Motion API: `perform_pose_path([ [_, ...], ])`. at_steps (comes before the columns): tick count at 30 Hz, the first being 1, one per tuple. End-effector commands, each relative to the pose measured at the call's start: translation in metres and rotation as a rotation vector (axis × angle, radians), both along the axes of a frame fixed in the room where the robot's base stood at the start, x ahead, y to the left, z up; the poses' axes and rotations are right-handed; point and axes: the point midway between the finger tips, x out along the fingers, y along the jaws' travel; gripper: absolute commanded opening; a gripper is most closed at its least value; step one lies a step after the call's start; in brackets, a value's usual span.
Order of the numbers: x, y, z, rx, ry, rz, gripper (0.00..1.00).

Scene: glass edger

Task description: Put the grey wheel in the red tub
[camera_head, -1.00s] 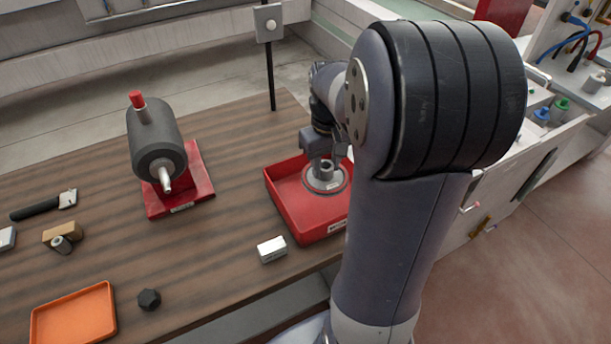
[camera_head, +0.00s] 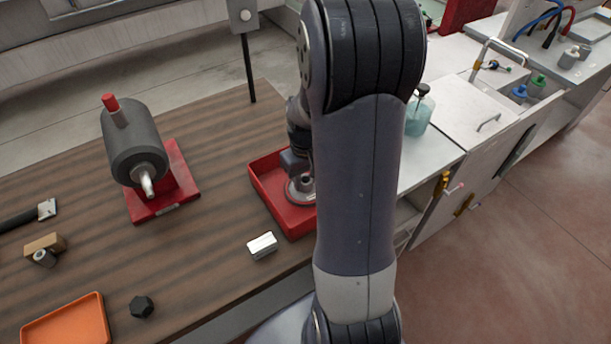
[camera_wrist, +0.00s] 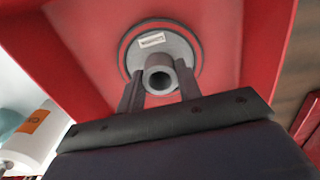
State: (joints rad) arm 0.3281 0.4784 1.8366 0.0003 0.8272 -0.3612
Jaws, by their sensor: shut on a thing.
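The grey wheel (camera_head: 299,192) is a flat disc with a raised hub and a dark and red ring near its edge. It is inside the outline of the red tub (camera_head: 270,206), partly hidden by my arm in the head view. In the wrist view the wheel (camera_wrist: 181,44) shows against the tub's red floor (camera_wrist: 90,45). My gripper (camera_wrist: 160,88) is shut on the wheel's hub, one finger on each side. I cannot tell whether the wheel touches the tub floor.
A white block (camera_head: 262,245) lies just left of the tub's front. A grey cylindrical machine on a red base (camera_head: 136,150) stands further left. An orange tray (camera_head: 68,322) and a black hex piece (camera_head: 142,306) are at front left. Bare wooden table (camera_head: 200,240) lies between.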

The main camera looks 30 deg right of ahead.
Motion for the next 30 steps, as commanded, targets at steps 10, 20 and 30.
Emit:
perform_pose_path([
  [10, 0.0, 0.0, -0.002, 0.0, -0.001, 0.0, 0.37],
  [20, 0.0, 0.0, -0.001, 0.0, -0.001, 0.0, 0.55],
  [30, 0.002, -0.001, 0.019, -0.003, -0.007, 0.0, 0.55],
])
